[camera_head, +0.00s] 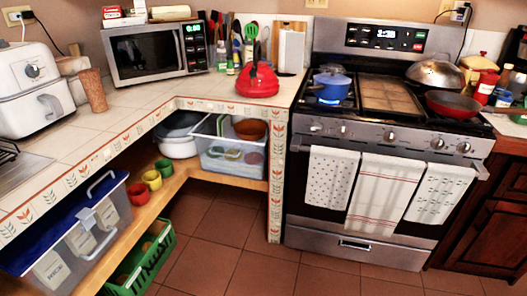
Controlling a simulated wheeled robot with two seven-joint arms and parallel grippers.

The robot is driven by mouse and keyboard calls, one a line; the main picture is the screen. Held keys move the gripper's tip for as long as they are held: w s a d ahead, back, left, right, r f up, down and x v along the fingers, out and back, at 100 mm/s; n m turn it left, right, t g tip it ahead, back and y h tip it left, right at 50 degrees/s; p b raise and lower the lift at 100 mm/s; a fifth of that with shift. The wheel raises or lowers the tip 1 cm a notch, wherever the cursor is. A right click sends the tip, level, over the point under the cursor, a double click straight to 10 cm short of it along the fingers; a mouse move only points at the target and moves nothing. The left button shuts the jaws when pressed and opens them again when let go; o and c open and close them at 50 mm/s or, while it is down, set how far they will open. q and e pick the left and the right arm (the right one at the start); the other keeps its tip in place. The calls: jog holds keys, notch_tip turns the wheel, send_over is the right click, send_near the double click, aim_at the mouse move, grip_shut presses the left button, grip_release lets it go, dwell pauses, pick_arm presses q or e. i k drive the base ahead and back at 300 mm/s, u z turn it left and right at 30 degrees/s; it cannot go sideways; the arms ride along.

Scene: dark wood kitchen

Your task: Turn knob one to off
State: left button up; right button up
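The stainless stove (365,245) stands at the right of the head view, with a row of several knobs along its front panel. The leftmost knob (315,127) is at the panel's left end, and another knob (340,131) is close to its right. A middle knob (389,136) and two right-hand knobs (437,143) (463,148) also show. The knobs are too small to read their settings. A blue pot (332,80) sits on the left front burner, with a pale bluish glow at its base. Neither of my grippers is in view.
Towels (383,195) hang on the oven handle below the knobs. A red pan (453,106) and a domed metal lid (435,73) are on the right burners. The tiled floor (245,270) before the stove is clear.

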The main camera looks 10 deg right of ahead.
aim_at(317, 127)
jog(key=u, duration=1)
jog(key=i, duration=1.1)
jog(key=z, duration=0.55)
